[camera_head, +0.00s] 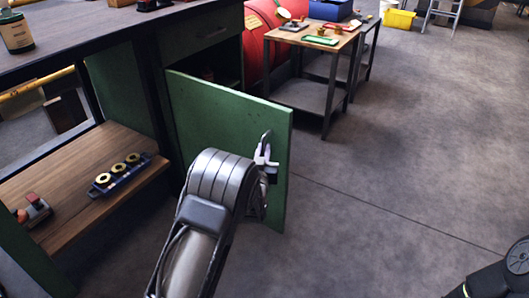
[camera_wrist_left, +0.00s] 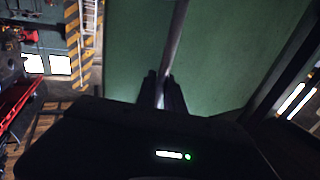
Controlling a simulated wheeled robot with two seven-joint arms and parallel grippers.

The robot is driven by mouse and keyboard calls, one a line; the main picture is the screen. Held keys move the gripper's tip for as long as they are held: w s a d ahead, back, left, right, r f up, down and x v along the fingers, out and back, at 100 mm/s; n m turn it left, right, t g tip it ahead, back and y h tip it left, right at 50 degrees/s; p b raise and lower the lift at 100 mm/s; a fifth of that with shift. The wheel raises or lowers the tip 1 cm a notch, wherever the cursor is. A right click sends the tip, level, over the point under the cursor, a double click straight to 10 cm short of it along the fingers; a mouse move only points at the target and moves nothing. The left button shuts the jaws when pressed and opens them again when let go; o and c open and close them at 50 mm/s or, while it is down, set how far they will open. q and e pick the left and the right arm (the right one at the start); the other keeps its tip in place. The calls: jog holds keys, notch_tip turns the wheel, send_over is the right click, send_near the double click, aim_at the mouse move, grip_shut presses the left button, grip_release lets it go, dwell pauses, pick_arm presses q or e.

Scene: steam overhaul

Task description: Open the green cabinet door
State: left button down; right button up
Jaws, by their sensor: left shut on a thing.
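The green cabinet door (camera_head: 215,115) stands partly open in the head view, swung out from the dark cabinet frame. Its metal bar handle (camera_head: 264,142) is on the door's outer part. My left gripper (camera_head: 268,172) is at the handle, partly hidden by my own wrist. In the left wrist view the green door (camera_wrist_left: 222,60) fills the middle, and the handle bar (camera_wrist_left: 176,40) runs down between the two dark fingers of my left gripper (camera_wrist_left: 162,92), which are shut on it. Part of my right arm shows at the lower right of the head view; its gripper is out of view.
A wooden shelf (camera_head: 120,190) in the open bench holds a blue holder with brass rings (camera_head: 118,172). A small wooden-topped table (camera_head: 310,42) stands beyond the door, near a red cylinder (camera_head: 262,45). The grey floor (camera_head: 400,150) to the right is clear.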

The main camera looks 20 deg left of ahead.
pick_arm(q)
jog(key=shift+d, duration=0.1)
jog(key=c, duration=1.5)
grip_release()
jog(key=shift+o, duration=0.2)
jog(key=shift+s, duration=0.1)
jog(key=s+d+p, duration=0.1)
jog(key=s+p, duration=0.1)
jog(key=s, duration=0.5)
jog(key=shift+s+d, duration=0.25)
